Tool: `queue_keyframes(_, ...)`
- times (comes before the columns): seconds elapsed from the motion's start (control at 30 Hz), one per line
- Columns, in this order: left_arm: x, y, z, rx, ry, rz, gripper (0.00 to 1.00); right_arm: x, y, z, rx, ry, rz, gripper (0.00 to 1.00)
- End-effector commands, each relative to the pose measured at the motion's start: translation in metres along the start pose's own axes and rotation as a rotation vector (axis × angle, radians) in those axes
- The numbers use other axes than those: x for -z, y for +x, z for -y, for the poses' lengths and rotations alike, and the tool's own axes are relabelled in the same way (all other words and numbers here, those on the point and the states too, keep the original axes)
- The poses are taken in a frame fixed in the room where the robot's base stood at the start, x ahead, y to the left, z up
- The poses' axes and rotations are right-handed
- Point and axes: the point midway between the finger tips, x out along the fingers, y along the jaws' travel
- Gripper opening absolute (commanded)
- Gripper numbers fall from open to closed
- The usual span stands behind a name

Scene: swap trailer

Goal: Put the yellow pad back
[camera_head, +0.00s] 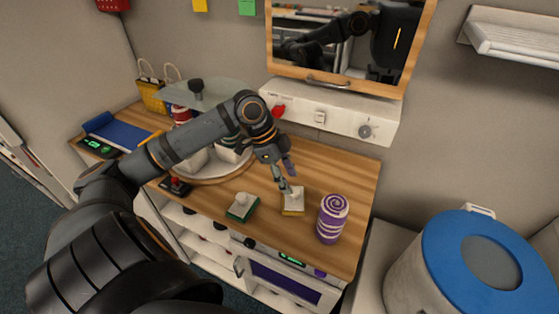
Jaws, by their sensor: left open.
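The yellow pad (293,210) lies on the wooden counter, with a pale top and a yellow lower edge. My left gripper (286,184) is just above and behind it, pointing down, with its fingertips at the pad's top. The gripper is open; I cannot tell whether a finger touches the pad. A similar green pad (242,208), with a pale knob on top, lies to the left near the counter's front edge. My right gripper is not in view.
A purple-and-white swirled canister (333,218) stands close to the right of the yellow pad. A round tray (212,179) with white vessels is behind my left arm. A blue-lidded bin (440,240) stands at right. The counter's right rear (345,170) is clear.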

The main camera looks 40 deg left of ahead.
Motion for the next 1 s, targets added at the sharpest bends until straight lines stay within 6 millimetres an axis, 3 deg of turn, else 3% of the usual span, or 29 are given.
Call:
queue_keyframes(0.17, -0.002, -0.026, 0.001, 0.002, 0.0, 0.01, 0.51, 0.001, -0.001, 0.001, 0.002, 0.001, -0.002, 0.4)
queue_keyframes(0.3, -0.004, -0.03, 0.003, 0.005, 0.001, -0.001, 0.51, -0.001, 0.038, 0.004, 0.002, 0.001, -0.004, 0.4)
queue_keyframes(0.43, -0.003, -0.044, 0.001, 0.005, 0.001, -0.001, 0.51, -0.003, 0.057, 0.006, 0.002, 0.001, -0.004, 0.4)
queue_keyframes(0.5, -0.001, -0.059, 0.001, 0.005, -0.001, 0.001, 0.51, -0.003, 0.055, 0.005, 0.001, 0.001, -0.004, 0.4)
queue_keyframes(0.63, 0.0, -0.072, 0.0, 0.001, -0.001, -0.001, 0.51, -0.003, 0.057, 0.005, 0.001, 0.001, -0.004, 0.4)
queue_keyframes(1.0, 0.001, -0.075, 0.0, -0.001, 0.0, -0.001, 0.51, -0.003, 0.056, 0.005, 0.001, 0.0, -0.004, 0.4)
